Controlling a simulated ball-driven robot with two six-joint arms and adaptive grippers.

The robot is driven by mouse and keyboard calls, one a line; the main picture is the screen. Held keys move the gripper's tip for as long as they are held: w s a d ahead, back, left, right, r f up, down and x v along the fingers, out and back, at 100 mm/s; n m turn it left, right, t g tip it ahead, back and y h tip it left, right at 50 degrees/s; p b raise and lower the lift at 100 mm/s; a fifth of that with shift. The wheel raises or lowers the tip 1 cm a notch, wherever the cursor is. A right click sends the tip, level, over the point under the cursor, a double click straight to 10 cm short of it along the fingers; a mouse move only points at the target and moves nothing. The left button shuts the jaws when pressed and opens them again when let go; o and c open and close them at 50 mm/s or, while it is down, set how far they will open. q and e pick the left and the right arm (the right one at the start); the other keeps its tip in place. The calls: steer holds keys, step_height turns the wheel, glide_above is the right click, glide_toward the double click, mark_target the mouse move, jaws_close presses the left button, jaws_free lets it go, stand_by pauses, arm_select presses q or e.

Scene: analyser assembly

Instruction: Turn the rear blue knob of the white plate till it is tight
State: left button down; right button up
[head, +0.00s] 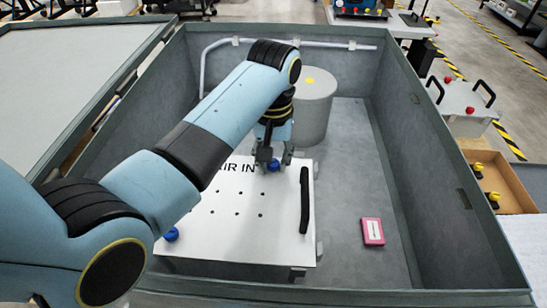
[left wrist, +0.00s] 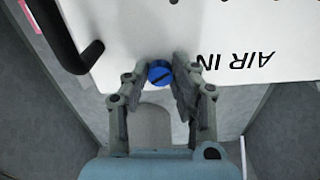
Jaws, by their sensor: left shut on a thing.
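The white plate (head: 240,222) lies in the grey bin, with "AIR IN" lettering and a black handle (head: 305,200) on its right. The rear blue knob (head: 274,165) is at its far edge; in the left wrist view the knob (left wrist: 160,73) shows a dark slot. My left gripper (head: 272,160) points down over it, and its fingers (left wrist: 159,80) are closed on the knob's two sides. A front blue knob (head: 171,234) sits at the plate's near left, partly beside my arm. My right gripper is in neither view.
A grey cylinder (head: 312,105) stands behind the plate. A pink box (head: 372,231) lies on the bin floor at right, with free floor around it. The bin's walls (head: 440,170) rise on all sides, and a pale pipe (head: 335,44) runs along the back wall.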

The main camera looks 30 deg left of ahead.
mark_target(274, 162)
arm_select(q)
steer(key=shift+m, duration=0.4)
steer(key=shift+m, duration=2.7)
steer(key=c, duration=1.1)
jaws_free()
steer(key=shift+r, duration=3.8)
